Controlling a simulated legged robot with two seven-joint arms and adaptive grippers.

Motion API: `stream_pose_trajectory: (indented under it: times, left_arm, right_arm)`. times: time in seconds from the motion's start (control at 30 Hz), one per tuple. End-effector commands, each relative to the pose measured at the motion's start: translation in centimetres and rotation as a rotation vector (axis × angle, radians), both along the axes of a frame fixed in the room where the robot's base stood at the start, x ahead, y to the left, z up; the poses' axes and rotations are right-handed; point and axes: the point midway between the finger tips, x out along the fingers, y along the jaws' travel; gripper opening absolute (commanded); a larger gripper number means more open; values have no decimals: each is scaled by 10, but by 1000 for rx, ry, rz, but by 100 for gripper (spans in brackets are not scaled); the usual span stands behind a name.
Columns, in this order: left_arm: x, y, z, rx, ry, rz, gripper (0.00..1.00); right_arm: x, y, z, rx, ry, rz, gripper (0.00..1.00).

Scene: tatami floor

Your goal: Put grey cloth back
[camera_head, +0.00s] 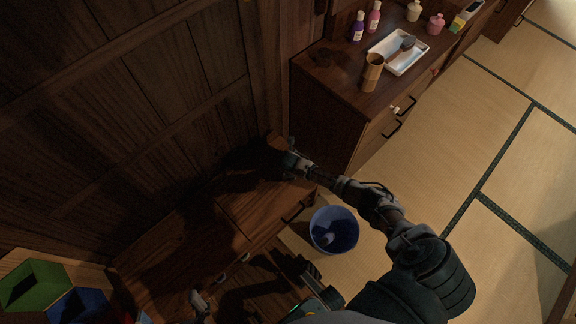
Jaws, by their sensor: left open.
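I cannot make out a grey cloth for certain. A pale, rumpled shape (325,237) lies inside the blue bucket (348,214); I cannot tell what it is. My left gripper (293,267) is low in the middle, open, dark against the shadowed front of the low wooden cabinet (185,245). My right arm reaches from the lower right over the bucket. Its gripper (272,158) is in deep shadow by the wooden wall, above the far end of the low cabinet, and its fingers are too dark to read.
A taller wooden cabinet (335,85) carries a white tray (385,47) with a dark-headed tool, a wooden cup (372,72), bottles and small jars. A box with green (35,283) and blue compartments is at lower left. Tatami floor (430,160) is clear at right.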

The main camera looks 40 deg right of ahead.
Motion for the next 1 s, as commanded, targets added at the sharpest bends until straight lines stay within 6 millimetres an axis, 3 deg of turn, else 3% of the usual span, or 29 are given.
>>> stream_pose_trajectory:
  times: [0.23,0.27,0.37,0.77,1.0]
  left_arm:
    - [-1,-1,1,-1,-6,0,100]
    - [-1,-1,1,-3,-10,0,100]
    - [1,-1,0,-1,-7,0,100]
    - [3,-1,2,3,3,-1,100]
    - [27,-8,-11,77,215,-7,100]
  right_arm:
    - [0,0,-2,1,0,0,29]
    - [0,0,-2,1,0,0,64]
    - [0,0,-1,2,0,-1,87]
    - [0,0,3,1,-1,-1,87]
    - [-6,6,31,1,-6,1,87]
